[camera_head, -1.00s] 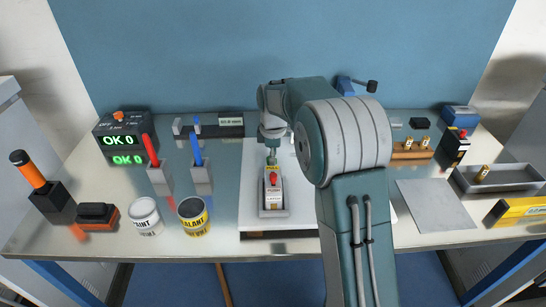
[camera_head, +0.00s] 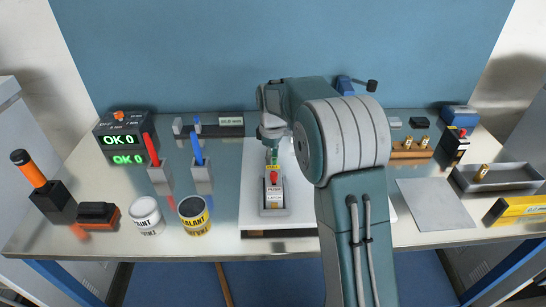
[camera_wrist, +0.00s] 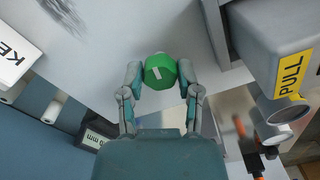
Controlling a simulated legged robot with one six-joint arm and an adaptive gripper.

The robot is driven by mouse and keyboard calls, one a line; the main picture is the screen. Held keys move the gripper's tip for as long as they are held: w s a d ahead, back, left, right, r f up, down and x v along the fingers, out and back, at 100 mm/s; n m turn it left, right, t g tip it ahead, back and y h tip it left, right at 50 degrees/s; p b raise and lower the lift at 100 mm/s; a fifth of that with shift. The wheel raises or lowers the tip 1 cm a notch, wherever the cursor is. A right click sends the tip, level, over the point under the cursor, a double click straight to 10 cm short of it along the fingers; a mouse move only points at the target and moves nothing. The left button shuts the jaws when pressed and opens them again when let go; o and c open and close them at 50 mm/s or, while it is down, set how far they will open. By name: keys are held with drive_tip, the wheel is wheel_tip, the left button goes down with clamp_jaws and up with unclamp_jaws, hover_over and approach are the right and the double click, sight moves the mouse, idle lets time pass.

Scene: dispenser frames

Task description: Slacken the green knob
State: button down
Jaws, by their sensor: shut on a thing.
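The green knob (camera_wrist: 156,72) has a white mark on its face and sits between the two fingertips of my gripper (camera_wrist: 160,68) in the wrist view. The fingers are shut on its sides. In the head view a little green (camera_head: 273,156) shows below my wrist, behind the red-topped unit on the pale panel; most of my gripper is hidden there by the arm.
A grey housing with a yellow PULL label (camera_wrist: 292,76) stands close on the right in the wrist view. In the head view, the paint can (camera_head: 146,215) and sealant can (camera_head: 194,214) stand left of the panel. A grey plate (camera_head: 435,203) lies to the right.

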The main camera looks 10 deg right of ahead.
drive_tip(key=m, duration=0.4)
drive_tip(key=shift+w+a+m, duration=0.15)
drive_tip(key=shift+m, duration=0.15)
drive_tip(key=m, duration=0.3)
drive_tip(key=shift+m, duration=0.3)
drive_tip(key=m, duration=0.3)
drive_tip(key=shift+r+m, duration=0.1)
drive_tip(key=shift+m, duration=2.1)
drive_tip(key=shift+c, duration=1.5)
unclamp_jaws()
